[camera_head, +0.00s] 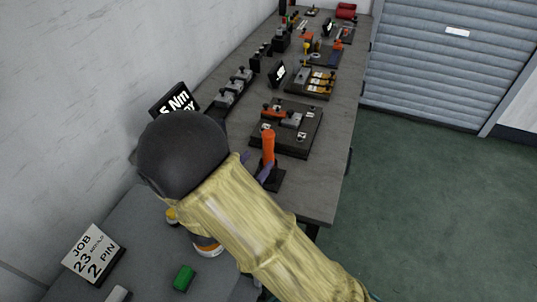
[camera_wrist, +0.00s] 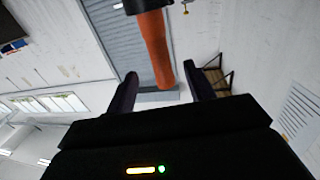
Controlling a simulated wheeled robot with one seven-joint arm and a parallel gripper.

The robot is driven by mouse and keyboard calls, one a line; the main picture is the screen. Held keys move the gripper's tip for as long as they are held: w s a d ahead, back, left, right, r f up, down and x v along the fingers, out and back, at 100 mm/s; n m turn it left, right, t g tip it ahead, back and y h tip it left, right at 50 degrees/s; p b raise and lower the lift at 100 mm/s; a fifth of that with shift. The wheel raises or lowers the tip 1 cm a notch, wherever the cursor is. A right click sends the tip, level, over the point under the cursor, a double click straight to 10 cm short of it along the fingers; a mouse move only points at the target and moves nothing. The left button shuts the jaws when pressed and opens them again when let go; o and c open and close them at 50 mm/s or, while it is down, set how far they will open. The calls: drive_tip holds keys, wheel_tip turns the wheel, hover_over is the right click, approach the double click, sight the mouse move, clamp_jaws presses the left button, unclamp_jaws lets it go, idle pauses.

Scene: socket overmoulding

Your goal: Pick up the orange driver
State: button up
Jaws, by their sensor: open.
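The orange driver (camera_head: 268,148) stands upright in a small black stand (camera_head: 277,182) near the front of the long bench. Its orange handle (camera_wrist: 154,45) also shows in the wrist view, with a black part at the top edge of the picture. My gripper (camera_head: 255,166) is beside the driver, on its left, with purple-dark fingers partly hidden by my arm. In the wrist view my gripper (camera_wrist: 160,88) is open, and the handle lies between the two fingers in the picture. I see a gap to each finger and no contact.
A black fixture plate (camera_head: 285,145) with parts lies just behind the driver. A "5 Nm" sign (camera_head: 178,99) and a row of grey parts (camera_head: 232,88) stand along the wall side. A grey surface with a job sign (camera_head: 93,256) and a green block (camera_head: 184,277) is at lower left.

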sight(265, 150)
drive_tip(key=x, duration=0.4)
drive_tip(key=shift+p+x, duration=0.55)
drive_tip(key=shift+x, duration=2.1)
drive_tip(key=shift+f, duration=0.1)
clamp_jaws()
